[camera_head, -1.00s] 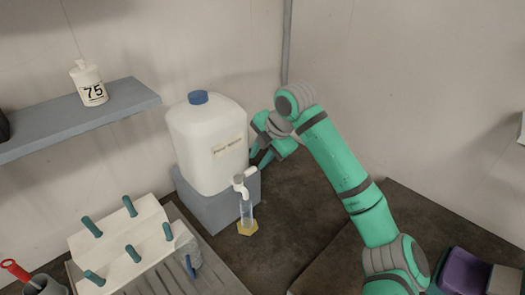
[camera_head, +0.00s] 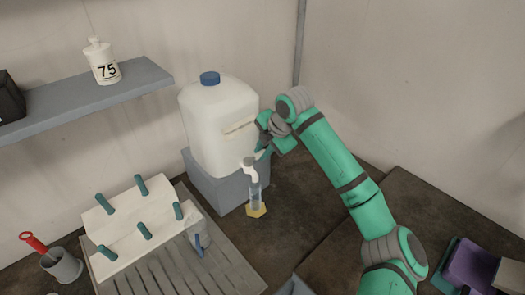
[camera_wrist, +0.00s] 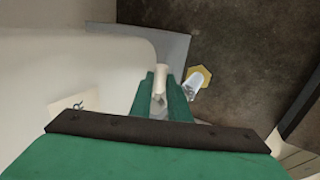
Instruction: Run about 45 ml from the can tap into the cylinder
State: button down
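The can (camera_head: 215,115) is a white jerrycan with a blue cap, standing on a grey block (camera_head: 222,195). Its white tap (camera_head: 249,168) is low at the front right. The clear cylinder (camera_head: 255,193) stands upright on its yellow six-sided foot below the tap; its liquid level is too small to read. My gripper (camera_head: 264,153) is beside the can, at the tap. In the wrist view, the green fingers of my gripper (camera_wrist: 161,88) lie either side of the white tap (camera_wrist: 160,78), with little gap; contact is unclear. The cylinder (camera_wrist: 194,86) is just right of them.
A white rack with teal pegs (camera_head: 130,225) and a grey ribbed board (camera_head: 225,265) lie at the front left. A shelf (camera_head: 140,78) holds a bottle marked 75 (camera_head: 103,62). Purple and grey trays (camera_head: 475,265) sit at the right. Dark bench right of the cylinder is clear.

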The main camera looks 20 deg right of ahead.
jog(key=shift+s+a+m+h, duration=0.1)
jog(key=shift+s+m+h, duration=0.35)
jog(key=shift+m, duration=0.55)
jog(key=shift+s+a+m+h, duration=0.1)
jog(key=shift+s+m+h, duration=0.35)
jog(key=shift+m, duration=0.55)
jog(key=shift+s+a+m+h, duration=0.1)
jog(key=shift+s+m+h, duration=0.35)
jog(key=shift+m, duration=0.55)
jog(key=shift+d, duration=0.1)
jog(key=shift+w+d+n+y, duration=0.1)
jog(key=shift+w+n+y, duration=0.4)
jog(key=shift+n, duration=0.55)
jog(key=shift+w+d+n+y, duration=0.1)
jog(key=shift+w+n+y, duration=0.35)
jog(key=shift+n, duration=0.65)
jog(key=shift+w+d+n+y, duration=0.1)
jog(key=shift+w+n+y, duration=0.4)
jog(key=shift+n, duration=0.55)
jog(key=shift+r, duration=0.1)
jog(key=shift+a, duration=0.1)
